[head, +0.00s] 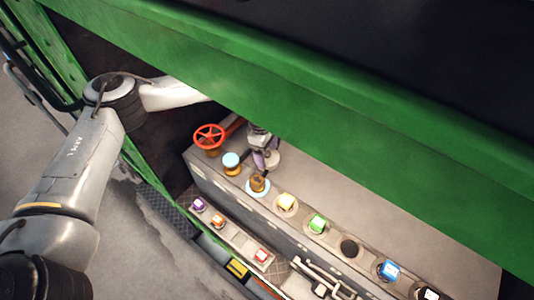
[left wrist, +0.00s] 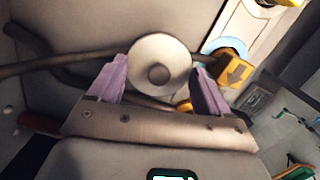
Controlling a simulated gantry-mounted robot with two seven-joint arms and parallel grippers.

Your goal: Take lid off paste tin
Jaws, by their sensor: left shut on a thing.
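My left gripper (head: 262,158) reaches in under the green edge, over the back of the counter. In the left wrist view its two purple fingers (left wrist: 158,90) are closed about a round pale grey lid-like disc (left wrist: 160,55) with a darker knob in its middle. The disc shows in the head view (head: 272,161) beside the fingers. Whether a paste tin is beneath it, I cannot tell. A brown-orange piece (head: 258,184) on a light blue ring stands just in front of the gripper; the left wrist view shows it with an arrow mark (left wrist: 236,71). My right gripper is not in view.
A red handwheel (head: 209,136) and an orange piece with a light blue top (head: 231,160) stand left of the gripper. The green panel (head: 330,110) overhangs and hides part of my arm.

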